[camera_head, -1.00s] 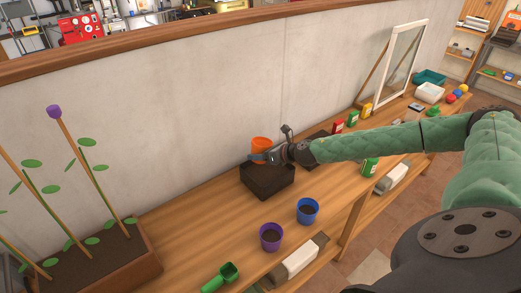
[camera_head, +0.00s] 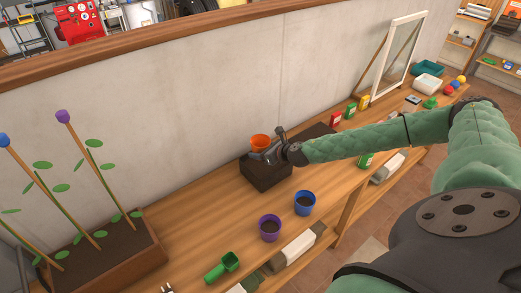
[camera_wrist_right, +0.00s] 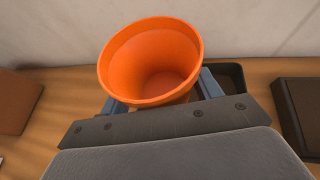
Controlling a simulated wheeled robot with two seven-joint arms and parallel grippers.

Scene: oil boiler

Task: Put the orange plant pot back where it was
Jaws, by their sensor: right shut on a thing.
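The orange plant pot (camera_head: 261,141) is held by my right gripper (camera_head: 262,154) above or at the back of a black box-like tray (camera_head: 268,178), near the wall. In the right wrist view the pot (camera_wrist_right: 150,62) looks empty, its open mouth tipped toward the camera. The blue-grey fingers of my right gripper (camera_wrist_right: 160,97) are on either side of it. Whether the pot's base touches the tray is hidden. My left gripper is not in view.
A purple pot (camera_head: 270,229) and a blue pot (camera_head: 305,204), both with soil, stand in front of the tray. A green scoop (camera_head: 222,267) lies near the front edge. A planter (camera_head: 140,262) with tall flowers stands left. Seed packets (camera_head: 350,111) stand right.

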